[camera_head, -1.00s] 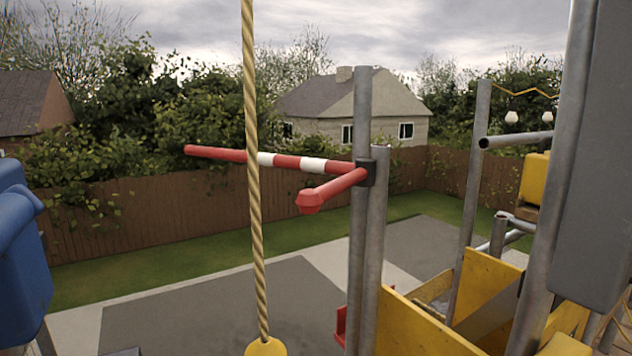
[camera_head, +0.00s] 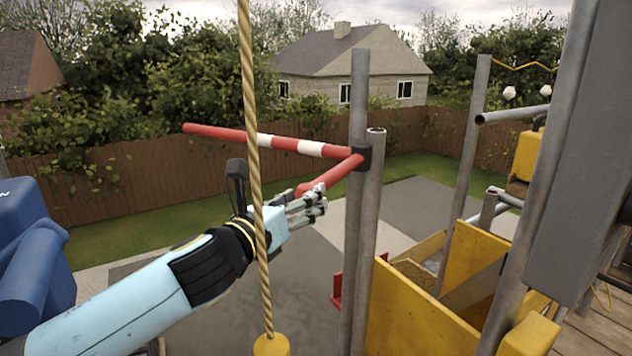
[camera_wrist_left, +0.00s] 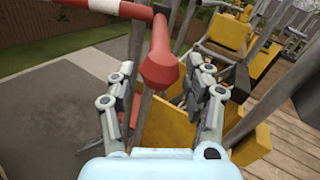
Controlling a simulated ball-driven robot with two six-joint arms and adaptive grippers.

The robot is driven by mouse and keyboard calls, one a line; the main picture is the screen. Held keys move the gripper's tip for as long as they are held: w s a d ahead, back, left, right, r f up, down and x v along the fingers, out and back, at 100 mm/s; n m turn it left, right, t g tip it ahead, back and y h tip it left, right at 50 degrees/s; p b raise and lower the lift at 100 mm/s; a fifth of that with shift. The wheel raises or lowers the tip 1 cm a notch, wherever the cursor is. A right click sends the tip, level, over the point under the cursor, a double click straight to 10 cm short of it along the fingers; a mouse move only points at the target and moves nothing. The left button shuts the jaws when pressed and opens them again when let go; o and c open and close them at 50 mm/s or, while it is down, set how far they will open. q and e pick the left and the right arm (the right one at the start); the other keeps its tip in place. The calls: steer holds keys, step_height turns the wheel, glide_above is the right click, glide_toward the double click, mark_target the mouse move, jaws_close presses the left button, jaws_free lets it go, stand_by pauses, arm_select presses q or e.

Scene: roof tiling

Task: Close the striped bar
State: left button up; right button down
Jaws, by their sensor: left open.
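The red-and-white striped bar (camera_head: 254,139) sticks out to the left from a black bracket (camera_head: 363,158) on a grey scaffold pole. A shorter red arm with a thick knob end (camera_head: 334,174) also leaves the bracket, toward me. My left gripper (camera_head: 318,203) is open just below and beside the knob, which it partly hides. In the left wrist view the red knob (camera_wrist_left: 160,70) shows beyond and between the spread fingers (camera_wrist_left: 166,98). I cannot tell whether they touch it. My right gripper is not in view.
A hanging rope (camera_head: 251,110) with a yellow end (camera_head: 271,345) passes in front of my left forearm. Two upright poles (camera_head: 372,240) stand right of the gripper. Yellow boards (camera_head: 415,308) are at lower right, a blue object (camera_head: 35,250) at left.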

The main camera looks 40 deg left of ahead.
arm_select(q)
steer(key=w, duration=0.3)
steer(key=w+p, duration=0.1)
steer(key=w, duration=0.1)
steer(key=shift+w+a, duration=0.2)
steer(key=shift+a, duration=0.05)
jaws_close()
